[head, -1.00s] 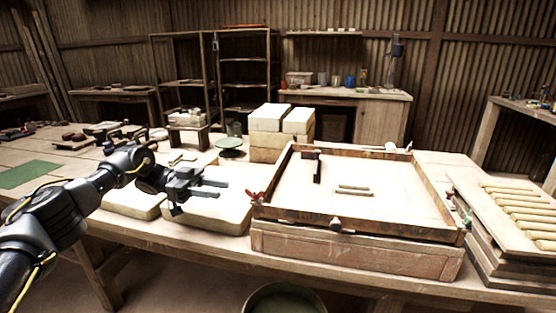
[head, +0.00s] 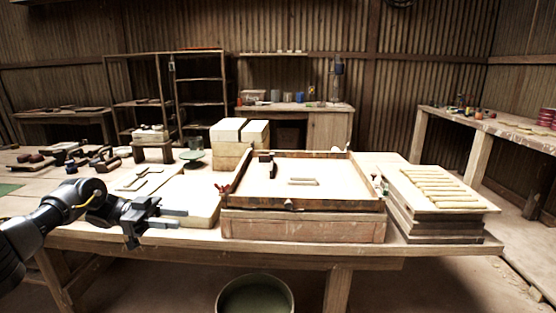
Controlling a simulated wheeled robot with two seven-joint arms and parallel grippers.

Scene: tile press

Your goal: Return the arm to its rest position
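My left gripper (head: 174,217) shows at the left of the head view, in front of the near table edge. Its two fingers point right and stand apart, with nothing between them. My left arm comes in from the left edge, dark with a yellow cable. My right arm and gripper are not in the head view. The wooden tile press frame (head: 300,203) stands on the table, right of my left gripper and apart from it. A dark handled tool (head: 272,166) and two small bars (head: 303,181) lie inside the frame.
A board with several clay rolls (head: 440,188) sits at the right. A green bucket (head: 255,296) stands on the floor below.

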